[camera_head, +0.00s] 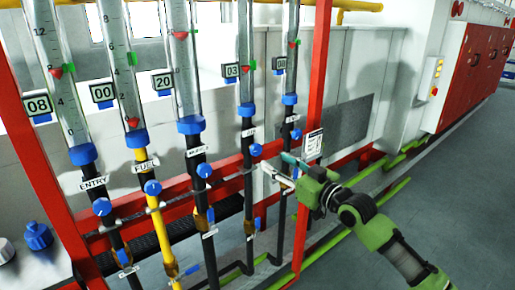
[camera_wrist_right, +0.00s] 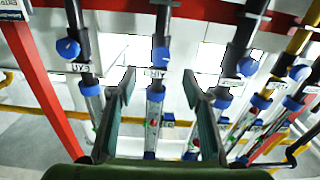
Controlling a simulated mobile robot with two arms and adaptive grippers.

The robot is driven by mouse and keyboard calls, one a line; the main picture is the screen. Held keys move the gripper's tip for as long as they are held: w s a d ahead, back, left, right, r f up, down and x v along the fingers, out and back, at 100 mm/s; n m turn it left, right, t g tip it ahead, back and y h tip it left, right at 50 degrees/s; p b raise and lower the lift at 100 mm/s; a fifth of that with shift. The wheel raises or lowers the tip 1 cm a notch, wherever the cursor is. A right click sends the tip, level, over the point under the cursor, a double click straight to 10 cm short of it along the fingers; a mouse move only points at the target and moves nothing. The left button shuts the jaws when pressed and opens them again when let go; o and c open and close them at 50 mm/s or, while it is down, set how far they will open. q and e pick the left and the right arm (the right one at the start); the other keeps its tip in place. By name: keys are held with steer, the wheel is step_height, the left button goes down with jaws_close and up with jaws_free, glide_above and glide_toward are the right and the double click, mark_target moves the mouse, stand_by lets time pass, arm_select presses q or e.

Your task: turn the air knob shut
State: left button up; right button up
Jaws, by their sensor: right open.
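A row of blue knobs sits on upright pipes below glass flow tubes. The label reading FUEL (camera_head: 145,166) is on the yellow pipe and ENTRY (camera_head: 94,183) is at the left. The other labels are too blurred to read, so I cannot tell which knob is air. My right gripper (camera_head: 275,168) is open and empty, in front of the fourth pipe. The fourth knob (camera_head: 256,150) is just beyond its fingers. In the right wrist view this knob (camera_wrist_right: 160,55) lies between the two spread fingers (camera_wrist_right: 158,80), apart from both. My left gripper is not in view.
Neighbouring knobs stand close on both sides: the third (camera_head: 204,170) and the fifth (camera_head: 296,134). A red frame post (camera_head: 313,100) rises by the right gripper. Green pipes (camera_head: 390,192) run along the floor, which is clear at the right.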

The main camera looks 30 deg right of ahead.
mark_target(258, 151)
steer(key=w, duration=0.3)
steer(key=w+p, duration=0.1)
steer(key=w, duration=0.2)
steer(key=w+p, duration=0.1)
steer(key=w, duration=0.2)
steer(key=shift+a, duration=0.35)
steer(key=shift+w, duration=0.55)
steer(key=c, duration=1.1)
